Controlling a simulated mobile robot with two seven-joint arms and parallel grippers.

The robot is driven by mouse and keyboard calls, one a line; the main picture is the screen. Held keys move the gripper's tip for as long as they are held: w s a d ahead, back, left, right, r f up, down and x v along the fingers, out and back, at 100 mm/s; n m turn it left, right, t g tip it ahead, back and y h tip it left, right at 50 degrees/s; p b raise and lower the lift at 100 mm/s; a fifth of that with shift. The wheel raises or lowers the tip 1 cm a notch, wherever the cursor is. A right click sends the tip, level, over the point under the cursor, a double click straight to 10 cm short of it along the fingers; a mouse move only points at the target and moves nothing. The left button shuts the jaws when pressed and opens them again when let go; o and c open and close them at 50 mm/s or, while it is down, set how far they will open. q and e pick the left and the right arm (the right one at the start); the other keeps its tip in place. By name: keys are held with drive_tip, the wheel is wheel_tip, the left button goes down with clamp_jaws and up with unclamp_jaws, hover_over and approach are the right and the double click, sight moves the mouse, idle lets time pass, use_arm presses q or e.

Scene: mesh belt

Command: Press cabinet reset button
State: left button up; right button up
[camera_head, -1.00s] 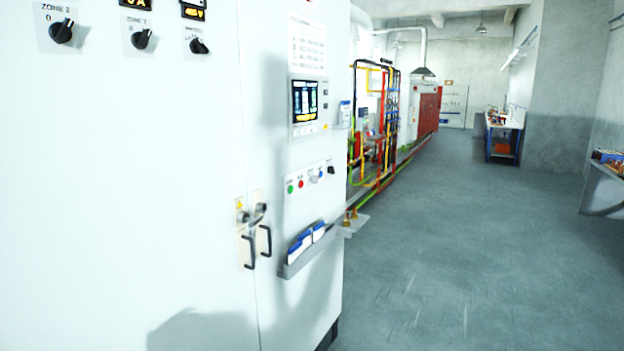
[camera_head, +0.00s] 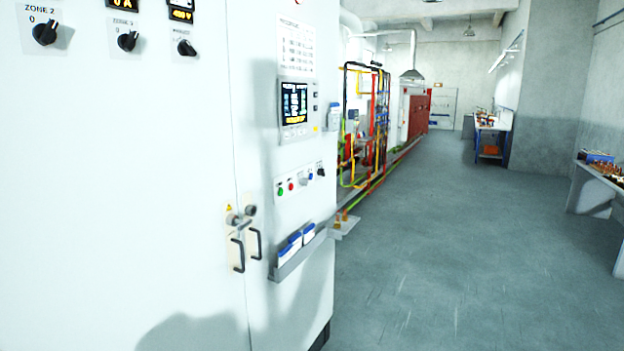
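The white control cabinet (camera_head: 120,190) fills the left half of the head view. A row of small controls sits on its right door below the screen (camera_head: 294,104): a green button (camera_head: 280,190), a red button (camera_head: 291,187), a pale control (camera_head: 303,181), a small blue control (camera_head: 310,176) and a black knob (camera_head: 320,171). Their labels are too small to read, so I cannot tell which is the reset button. Neither of my grippers is in view. A shadow falls across the cabinet front.
Black door handles (camera_head: 238,254) and a document tray (camera_head: 300,254) stick out from the cabinet. Colored pipework (camera_head: 362,125) runs along the left behind it. The grey floor (camera_head: 430,240) to the right is open. Benches stand at the far end (camera_head: 490,125) and right edge (camera_head: 604,178).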

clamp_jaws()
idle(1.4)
